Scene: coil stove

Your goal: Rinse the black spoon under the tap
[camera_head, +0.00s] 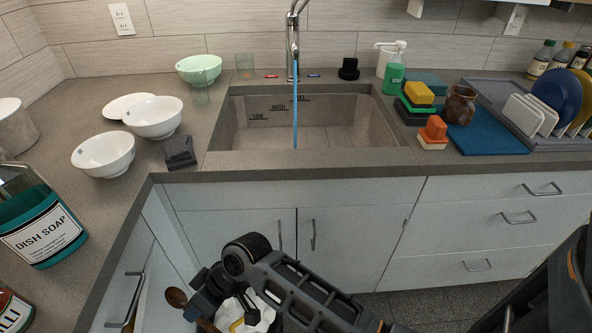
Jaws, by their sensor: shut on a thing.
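The tap (293,40) stands behind the sink and is running; a blue stream of water (295,105) falls into the sink basin (340,130). My gripper (196,306) is low in front of the cabinets, well below the counter and left of the sink. It is shut on a spoon (176,298), whose rounded bowl sticks out to the left and looks dark brown rather than black. Much of its handle is hidden by my gripper. The spoon is away from the water.
White bowls (104,154), a dark grey block (180,152) and a dish soap bottle (42,225) stand on the left counter. Sponges (419,93), a green soap bottle (394,75) and a dish rack (530,115) are right of the sink. A white-and-yellow item (252,316) lies below my arm.

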